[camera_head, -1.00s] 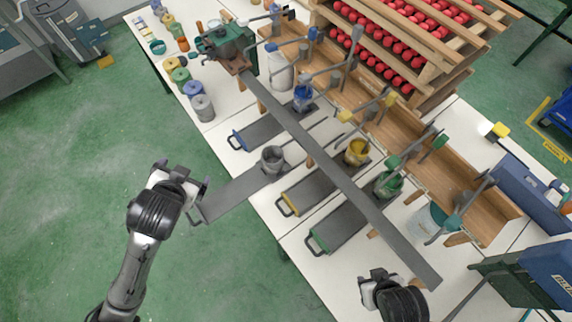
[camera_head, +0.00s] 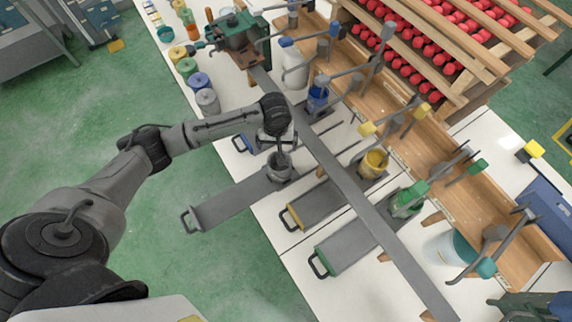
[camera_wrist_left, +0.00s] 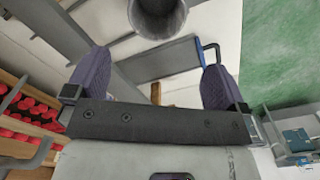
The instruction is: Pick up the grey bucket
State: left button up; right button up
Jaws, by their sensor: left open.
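The grey bucket (camera_head: 279,168) stands upright on the inner end of a long grey tray (camera_head: 228,203). The tray sticks out past the table's edge, with its handle at the outer end. My left gripper (camera_head: 279,138) is right at the bucket, above its rim in the head view. The arm hides part of that area. In the left wrist view the bucket (camera_wrist_left: 158,14) shows at the top edge, partly cut off, and my left gripper (camera_wrist_left: 155,72) is open with nothing between its fingers. My right gripper is not in view.
A long dark bar (camera_head: 365,205) crosses the table just beside the bucket. A blue pot (camera_head: 317,98), a yellow pot (camera_head: 374,163) and a green pot (camera_head: 407,201) stand beyond it. Grey and coloured cans line the table's left edge. The green floor is free in front.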

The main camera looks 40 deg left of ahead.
pick_arm(q)
jog(key=shift+w+d+f+n+b, duration=0.1)
jog(key=shift+f+n+b, duration=0.4)
jog(key=shift+f, duration=2.95)
jog(key=shift+f+n+b, duration=0.3)
jog(key=shift+f+n, duration=0.4)
jog(key=shift+f, duration=2.75)
jog(key=shift+c, duration=0.2)
jog(key=c, duration=1.3)
jog(key=shift+o, duration=0.2)
jog(key=shift+r, duration=0.1)
